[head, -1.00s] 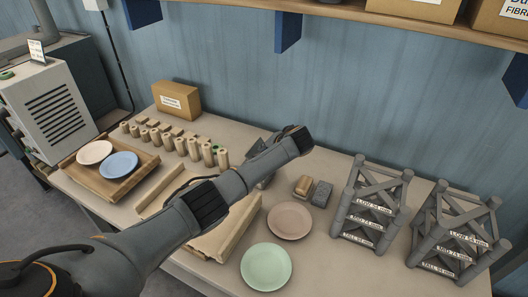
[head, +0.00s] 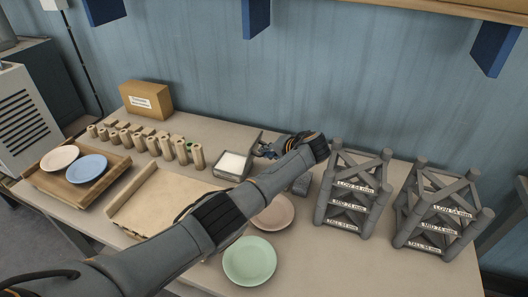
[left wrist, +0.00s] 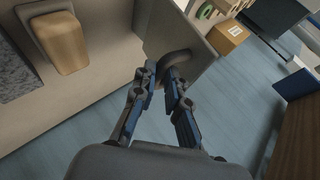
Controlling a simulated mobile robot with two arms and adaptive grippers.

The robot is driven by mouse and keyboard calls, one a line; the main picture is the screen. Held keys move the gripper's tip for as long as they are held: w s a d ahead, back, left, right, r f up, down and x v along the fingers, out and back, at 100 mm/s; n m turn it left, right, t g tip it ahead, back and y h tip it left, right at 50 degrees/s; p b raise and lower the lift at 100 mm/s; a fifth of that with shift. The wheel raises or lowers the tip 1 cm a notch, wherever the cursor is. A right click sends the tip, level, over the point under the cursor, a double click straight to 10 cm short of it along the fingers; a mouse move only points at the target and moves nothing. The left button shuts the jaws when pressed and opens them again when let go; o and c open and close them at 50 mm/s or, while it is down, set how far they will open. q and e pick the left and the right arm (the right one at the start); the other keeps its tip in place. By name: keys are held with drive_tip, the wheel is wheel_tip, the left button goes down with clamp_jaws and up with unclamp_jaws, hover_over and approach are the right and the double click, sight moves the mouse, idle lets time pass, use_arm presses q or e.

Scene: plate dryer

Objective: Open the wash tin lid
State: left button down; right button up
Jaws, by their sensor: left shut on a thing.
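The wash tin (head: 231,178) stands on the bench behind my left arm, its top open and a white inside showing. Its grey lid (head: 254,143) stands raised at the tin's right side. In the left wrist view the lid (left wrist: 160,28) is a flat grey plate with a dark loop handle (left wrist: 181,56). My left gripper (head: 266,151) is beside the lid. In the wrist view the gripper (left wrist: 166,76) is shut on the lid's handle. My right gripper is in neither view now.
A green plate (head: 249,262) and a pinkish plate (head: 275,212) lie in front, the latter partly behind my arm. Grey racks (head: 350,195) stand at the right. A wooden tray (head: 115,178) with plates and a row of wooden pegs (head: 166,146) are at the left.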

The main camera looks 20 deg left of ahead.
use_arm(q)
drive_tip(key=shift+s+f, duration=0.35)
drive_tip(key=shift+f, duration=0.4)
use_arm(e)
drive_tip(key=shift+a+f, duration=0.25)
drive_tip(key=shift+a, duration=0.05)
use_arm(q)
drive_tip(key=c, duration=1.4)
unclamp_jaws()
drive_tip(key=shift+w, duration=0.1)
drive_tip(key=shift+o, duration=0.2)
drive_tip(key=shift+w, duration=0.15)
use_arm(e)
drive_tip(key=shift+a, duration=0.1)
use_arm(q)
drive_tip(key=v, duration=1.2)
drive_tip(key=shift+w+r, duration=0.15)
drive_tip(key=shift+r, duration=0.05)
drive_tip(key=shift+f, duration=0.15)
